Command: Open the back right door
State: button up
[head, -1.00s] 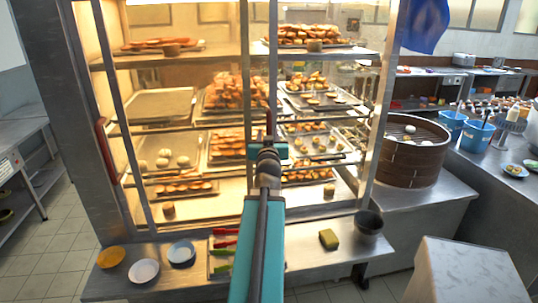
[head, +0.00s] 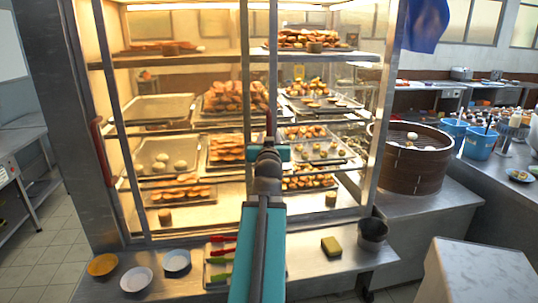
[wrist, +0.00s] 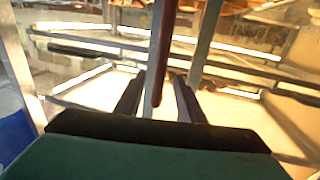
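The lit glass display cabinet stands ahead in the head view, with its right door (head: 325,100) behind and right of my arm. This door's dark red upright handle (head: 268,122) shows just above my gripper (head: 268,146), whose fingers are mostly hidden by the arm. In the wrist view the handle (wrist: 160,60) comes down between the two dark fingers of my gripper (wrist: 158,98). The fingers are apart, with a gap seen beside the handle; contact is not clear. The right door looks closed. The left door has a similar red handle (head: 101,150).
Below the cabinet, a counter ledge (head: 300,270) holds several small bowls (head: 136,279), a tray of coloured-handled tools (head: 219,262), a yellow sponge (head: 331,246) and a dark cup (head: 373,233). A bamboo steamer (head: 410,160) stands right of the cabinet. A pale block (head: 480,270) stands front right.

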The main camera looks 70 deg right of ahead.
jog(key=shift+b+v, duration=0.85)
jog(key=shift+b, duration=1.5)
jog(key=b+v, duration=0.6)
jog(key=b, duration=0.4)
jog(key=shift+s+a, duration=0.2)
jog(key=shift+s, duration=0.1)
